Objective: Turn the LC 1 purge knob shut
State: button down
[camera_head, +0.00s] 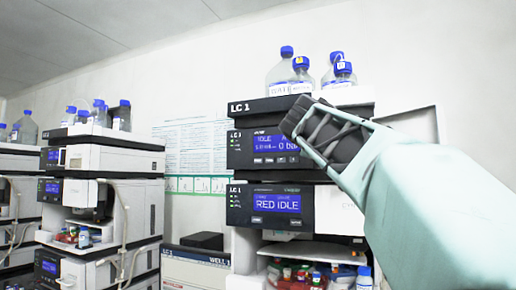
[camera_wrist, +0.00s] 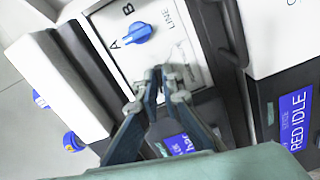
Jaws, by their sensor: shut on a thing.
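The LC 1 pump module (camera_head: 272,146) shows IDLE and 0 bar on its blue display. In the head view my gripper (camera_head: 298,114) reaches from the right across its front and hides the panel behind it. In the wrist view the module's white panel (camera_wrist: 107,22) carries a blue knob (camera_wrist: 139,33) marked A and B, with the word LINE beside it. My gripper (camera_wrist: 163,82) has its fingertips close together at this panel, apart from the blue knob. They are shut on the purge knob, which is mostly hidden between them.
Blue-capped bottles (camera_head: 280,72) stand in the tray on top of the stack. A module with a RED IDLE display (camera_head: 278,203) sits just below, with a vial compartment (camera_head: 310,252) under it. More stacks (camera_head: 100,165) stand to the left.

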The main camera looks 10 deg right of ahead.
jog(key=m+b, duration=0.2)
jog(key=m, duration=0.1)
jog(key=m+b, duration=0.1)
jog(key=m, duration=0.1)
jog(key=shift+f, duration=0.25)
jog(key=m+b, duration=0.2)
jog(key=m, duration=0.2)
jog(key=shift+a+m, duration=0.1)
jog(key=shift+m, duration=0.2)
jog(key=m+b, duration=0.2)
jog(key=m, duration=0.4)
jog(key=shift+w, duration=0.1)
jog(key=shift+r+m, duration=0.1)
jog(key=shift+m, duration=0.2)
jog(key=c, duration=2.1)
grip_release()
